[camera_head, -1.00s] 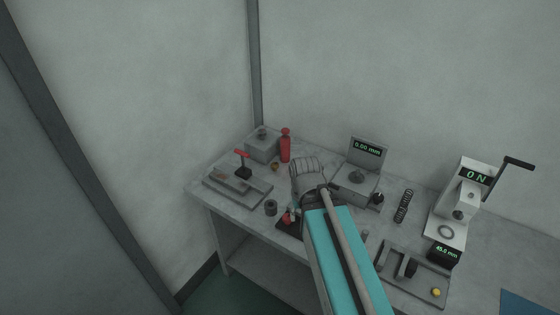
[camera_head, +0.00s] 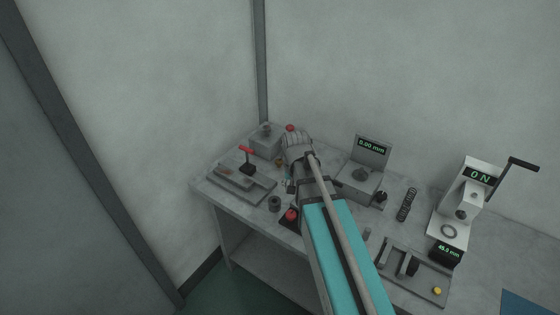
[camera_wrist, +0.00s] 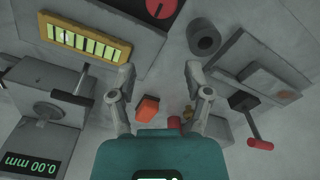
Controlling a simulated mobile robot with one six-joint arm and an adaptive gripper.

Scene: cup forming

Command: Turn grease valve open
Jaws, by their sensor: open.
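My gripper (camera_head: 297,142) reaches over the back of the bench, to the right of a grey box. In the wrist view its fingers (camera_wrist: 160,74) are spread wide with nothing between the tips. An orange-red block (camera_wrist: 147,109) lies beyond the fingers, near the palm edge of the picture. A small brass fitting (camera_wrist: 187,114) sits beside the grey box (camera_wrist: 216,129); the fitting also shows in the head view (camera_head: 279,162). A red cylinder (camera_wrist: 174,122) is partly hidden by my gripper. I cannot tell for certain which part is the grease valve.
A red-handled lever (camera_head: 248,149) stands on a plate at left. A dark ring (camera_head: 274,203) and red button (camera_head: 291,215) are near the front edge. A 0.00 mm gauge (camera_head: 372,147), spring (camera_head: 406,205) and press (camera_head: 463,204) stand right. The wrist view shows a yellow-framed panel (camera_wrist: 128,56).

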